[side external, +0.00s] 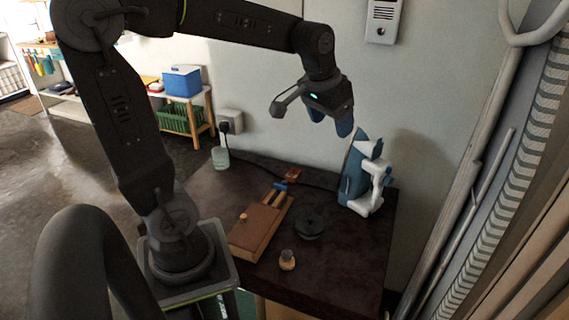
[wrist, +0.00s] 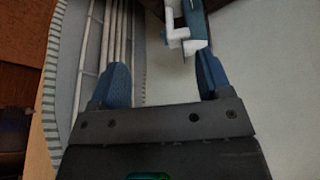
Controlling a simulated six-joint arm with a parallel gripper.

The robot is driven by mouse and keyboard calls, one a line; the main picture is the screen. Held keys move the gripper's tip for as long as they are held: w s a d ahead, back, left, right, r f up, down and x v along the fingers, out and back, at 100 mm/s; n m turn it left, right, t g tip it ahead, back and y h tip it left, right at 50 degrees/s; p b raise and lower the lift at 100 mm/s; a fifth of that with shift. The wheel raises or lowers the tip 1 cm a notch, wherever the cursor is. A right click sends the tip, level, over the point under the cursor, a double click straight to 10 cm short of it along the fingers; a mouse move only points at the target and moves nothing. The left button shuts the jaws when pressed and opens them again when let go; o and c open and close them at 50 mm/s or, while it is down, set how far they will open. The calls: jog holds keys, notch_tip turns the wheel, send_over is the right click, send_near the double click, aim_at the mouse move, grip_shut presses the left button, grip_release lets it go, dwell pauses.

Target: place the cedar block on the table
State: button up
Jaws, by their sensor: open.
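My gripper (side external: 331,118) is open, with nothing between its blue fingers, high above the back of the dark table (side external: 340,270). In the wrist view its two fingers (wrist: 162,70) stand wide apart. No object is plainly recognisable as the cedar block. A wooden box (side external: 248,254) with a brown top and a small knob lies on the table's left part, below and left of my gripper. A small reddish-orange object (side external: 292,175) lies behind it, and I cannot tell what it is.
A blue-and-white upright object (side external: 365,175) stands at the table's back right; part of it shows in the wrist view (wrist: 185,35). A dark round item (side external: 310,226) and a small wooden-topped piece (side external: 287,261) lie mid-table. A pale bottle (side external: 220,158) stands at the back left. The front right is clear.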

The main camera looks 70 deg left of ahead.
jog(key=s+d+f+m+t, duration=0.1)
jog(key=s+d, duration=0.3)
jog(key=s, duration=0.3)
jog(key=s+d+f+m+t+h, duration=0.1)
jog(key=s+d, duration=0.4)
jog(key=s, duration=0.2)
jog(key=shift+m, duration=0.4)
